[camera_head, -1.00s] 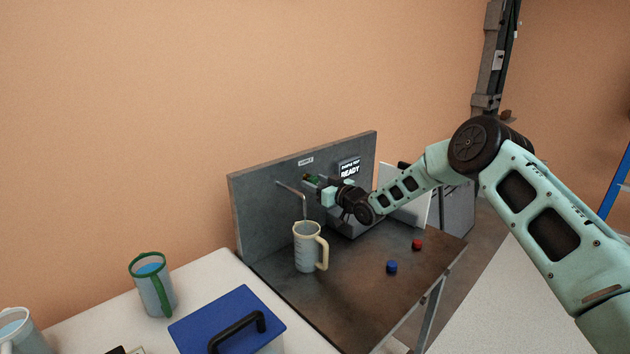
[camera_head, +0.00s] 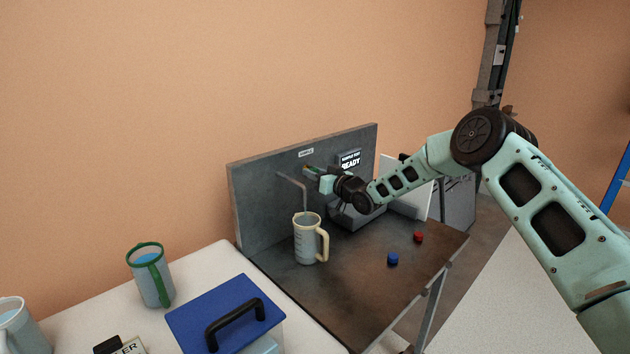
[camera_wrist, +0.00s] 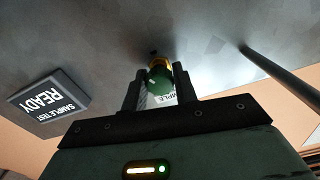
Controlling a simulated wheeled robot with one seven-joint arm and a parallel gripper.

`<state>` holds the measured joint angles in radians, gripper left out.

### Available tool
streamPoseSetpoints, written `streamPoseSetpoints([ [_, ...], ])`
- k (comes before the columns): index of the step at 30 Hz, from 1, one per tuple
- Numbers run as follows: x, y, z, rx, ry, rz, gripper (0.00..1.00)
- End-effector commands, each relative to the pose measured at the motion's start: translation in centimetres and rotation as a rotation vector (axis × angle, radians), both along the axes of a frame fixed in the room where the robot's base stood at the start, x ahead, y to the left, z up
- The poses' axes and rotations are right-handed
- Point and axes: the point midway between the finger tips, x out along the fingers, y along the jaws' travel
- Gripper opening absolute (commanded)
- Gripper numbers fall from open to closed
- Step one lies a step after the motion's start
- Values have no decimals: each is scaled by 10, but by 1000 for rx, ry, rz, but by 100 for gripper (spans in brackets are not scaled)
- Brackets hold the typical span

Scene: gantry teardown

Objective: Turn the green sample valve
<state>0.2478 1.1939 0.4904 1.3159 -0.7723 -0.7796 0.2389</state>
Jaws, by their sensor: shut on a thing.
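The green sample valve (camera_wrist: 157,84) shows in the wrist view between my two fingers, with a brass part behind it at the grey panel and a white label reading "MPLE" on it. My gripper (camera_wrist: 158,92) is shut on the valve. In the head view my gripper (camera_head: 317,175) reaches the panel (camera_head: 262,200) from the right and hides most of the valve. A thin bent spout pipe (camera_head: 303,192) comes out of the panel to the left of the gripper. A clear jug with a cream handle (camera_head: 308,240) stands upright below the spout.
A sign reading "SAMPLE TEST READY" (camera_head: 350,161) is on the panel right of my gripper. A blue cap (camera_head: 392,258) and a red cap (camera_head: 418,237) lie on the dark table (camera_head: 350,290). A green-rimmed jug (camera_head: 150,275) and a blue-lidded box (camera_head: 225,310) stand on the white table.

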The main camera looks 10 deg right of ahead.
Motion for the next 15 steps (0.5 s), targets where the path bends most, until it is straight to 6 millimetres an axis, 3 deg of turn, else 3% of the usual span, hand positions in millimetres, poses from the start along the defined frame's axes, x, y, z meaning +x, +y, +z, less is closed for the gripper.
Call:
streamPoseSetpoints([
  [6,0,-1,-3,136,78,0,6],
  [15,0,0,-1,155,92,0,6],
])
